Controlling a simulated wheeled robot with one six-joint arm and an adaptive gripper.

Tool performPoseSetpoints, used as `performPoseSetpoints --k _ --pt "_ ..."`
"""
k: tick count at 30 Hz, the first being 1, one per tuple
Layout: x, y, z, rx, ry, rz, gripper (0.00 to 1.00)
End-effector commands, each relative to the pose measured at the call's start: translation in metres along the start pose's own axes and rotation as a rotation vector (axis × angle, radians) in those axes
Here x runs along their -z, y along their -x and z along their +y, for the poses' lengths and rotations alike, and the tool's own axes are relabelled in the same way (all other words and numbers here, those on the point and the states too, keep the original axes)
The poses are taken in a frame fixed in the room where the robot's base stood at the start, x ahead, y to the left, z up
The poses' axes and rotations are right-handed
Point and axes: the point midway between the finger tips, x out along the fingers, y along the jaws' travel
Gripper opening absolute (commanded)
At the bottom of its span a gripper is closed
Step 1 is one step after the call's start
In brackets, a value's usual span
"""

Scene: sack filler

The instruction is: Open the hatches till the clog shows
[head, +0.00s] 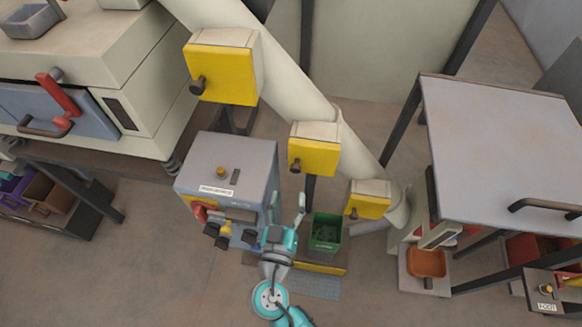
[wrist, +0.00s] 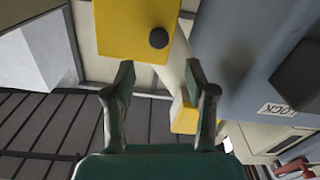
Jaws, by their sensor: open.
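Three yellow hatches with dark knobs sit along a slanting cream chute (head: 290,85): the upper hatch (head: 221,73), the middle hatch (head: 313,157) and the lower hatch (head: 366,206). All three look shut, and no clog shows. My gripper (head: 287,197) is open and empty, below the middle hatch in the head view and apart from it. In the wrist view, a yellow hatch (wrist: 122,28) with its knob (wrist: 158,38) is ahead of my open fingers (wrist: 160,68). Another yellow hatch (wrist: 184,115) shows partly behind the right finger.
A grey control cabinet (head: 232,165) with knobs and a red handle stands just left of my gripper. A machine with a red lever (head: 60,95) is at left.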

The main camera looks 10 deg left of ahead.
Motion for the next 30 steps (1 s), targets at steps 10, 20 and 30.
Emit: performPoseSetpoints --k 10,20,30 --pt "0.0 -0.062 0.001 -0.003 0.0 -0.001 0.55" --pt "-0.001 -0.09 0.001 0.0 0.001 -0.001 0.55" --pt "-0.001 -0.092 0.001 0.001 0.001 -0.001 0.45"
